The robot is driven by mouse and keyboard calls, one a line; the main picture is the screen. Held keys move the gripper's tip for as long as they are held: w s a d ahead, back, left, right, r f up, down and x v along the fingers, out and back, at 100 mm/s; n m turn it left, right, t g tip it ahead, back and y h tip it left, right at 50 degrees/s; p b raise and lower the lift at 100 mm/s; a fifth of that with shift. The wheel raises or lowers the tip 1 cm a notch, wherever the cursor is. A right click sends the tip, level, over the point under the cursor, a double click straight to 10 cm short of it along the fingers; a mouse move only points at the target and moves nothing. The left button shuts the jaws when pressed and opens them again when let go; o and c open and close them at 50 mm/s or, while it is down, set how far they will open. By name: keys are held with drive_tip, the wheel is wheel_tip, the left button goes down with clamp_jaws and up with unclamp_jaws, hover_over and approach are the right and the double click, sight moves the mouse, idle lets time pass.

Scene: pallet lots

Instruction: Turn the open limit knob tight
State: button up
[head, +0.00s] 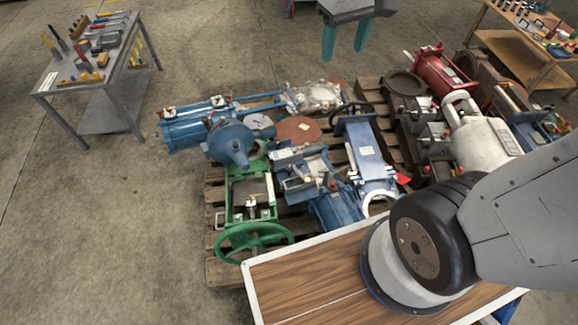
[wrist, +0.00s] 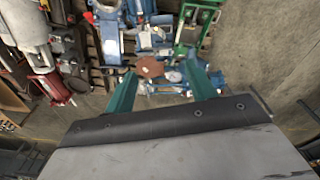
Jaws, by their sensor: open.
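Several valves and actuators lie crowded on wooden pallets in the middle of the head view. A blue actuator (head: 230,141) with a long cylinder and domed housing lies at the back left. Small red parts show on several units, but I cannot tell which, if any, is the open limit knob. My gripper (head: 345,50) is at the top of the head view, past the pallets, its two teal fingers pointing down. In the wrist view my gripper (wrist: 160,64) is open with nothing held. Blue parts and a rust-coloured disc (wrist: 150,67) show beyond and between the fingers.
A tool table (head: 85,65) stands at the left and a wooden workbench (head: 525,45) at the top right. A green valve with a handwheel (head: 253,240) lies at the pallet's front left. A white actuator (head: 483,137) lies at right. The concrete floor (head: 90,230) at left is clear.

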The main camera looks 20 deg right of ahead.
drive_tip(key=w+f+n, duration=0.2)
drive_tip(key=w+f, duration=0.9)
drive_tip(key=w, duration=0.4)
drive_tip(key=n+g, duration=0.1)
drive_tip(key=n, duration=0.3)
hover_over(289, 168)
wheel_tip(289, 168, down, 54)
wheel_tip(289, 168, down, 8)
drive_tip(key=shift+w+r, duration=0.1)
drive_tip(key=shift+r, duration=0.1)
drive_tip(key=c, duration=1)
